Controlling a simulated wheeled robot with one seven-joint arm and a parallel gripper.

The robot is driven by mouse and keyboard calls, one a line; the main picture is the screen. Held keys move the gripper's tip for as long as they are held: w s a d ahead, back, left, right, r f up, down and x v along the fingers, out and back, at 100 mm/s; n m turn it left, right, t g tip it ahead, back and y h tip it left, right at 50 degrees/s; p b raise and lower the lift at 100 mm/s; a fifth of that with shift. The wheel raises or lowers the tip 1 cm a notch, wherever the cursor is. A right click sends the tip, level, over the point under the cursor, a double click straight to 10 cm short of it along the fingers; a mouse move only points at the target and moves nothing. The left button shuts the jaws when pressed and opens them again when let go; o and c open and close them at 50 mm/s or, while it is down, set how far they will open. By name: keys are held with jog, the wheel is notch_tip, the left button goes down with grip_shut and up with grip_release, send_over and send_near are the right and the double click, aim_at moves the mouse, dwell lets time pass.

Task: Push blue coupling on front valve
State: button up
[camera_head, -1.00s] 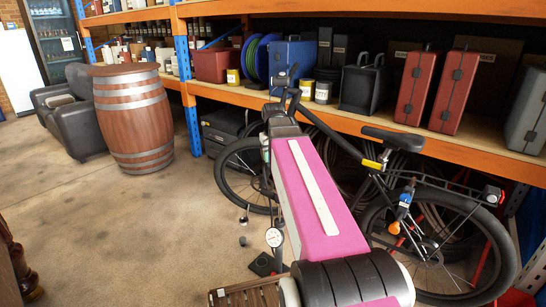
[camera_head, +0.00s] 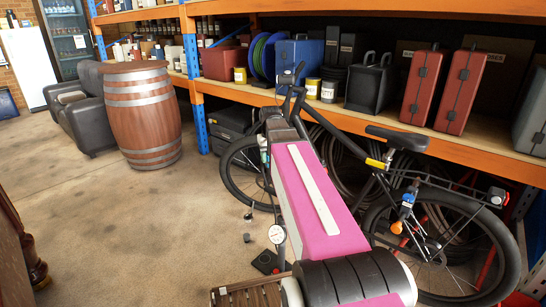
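A dark bicycle (camera_head: 345,148) stands in front of the shelving, partly hidden by my pink arm. Its front wheel (camera_head: 229,187) is at the left and its rear wheel (camera_head: 507,248) at the right. I cannot make out the front valve or a coupling on it. A small blue piece (camera_head: 407,201) with orange below it shows at the rear wheel, too small to identify. A pump with a round white gauge (camera_head: 277,234) stands on the floor left of my arm. My arm reaches toward the front wheel; I cannot make out my gripper's fingers there.
A wooden barrel (camera_head: 142,120) and a dark armchair (camera_head: 85,115) stand at the left. Shelving with an orange beam (camera_head: 462,153) runs behind the bicycle. A slatted wooden piece (camera_head: 248,297) is at the bottom. The floor (camera_head: 120,215) at the left is open.

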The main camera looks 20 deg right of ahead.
jog(key=w+a+f+n, duration=0.2)
jog(key=w+f, duration=2)
jog(key=w, duration=0.3)
jog(key=w+a+f, duration=0.1)
jog(key=w+f, duration=0.5)
jog(key=f, duration=0.7)
jog(key=w+f+n, duration=0.1)
jog(key=w+f, duration=0.6)
jog(key=f, duration=0.7)
jog(key=w+a+f, duration=0.1)
jog(key=w+f, duration=0.5)
jog(key=f, duration=0.7)
jog(key=shift+w+a+f, duration=0.25)
jog(key=shift+w+a, duration=0.05)
jog(key=shift+w, duration=0.1)
jog(key=shift+f, duration=1.5)
jog(key=o, duration=1)
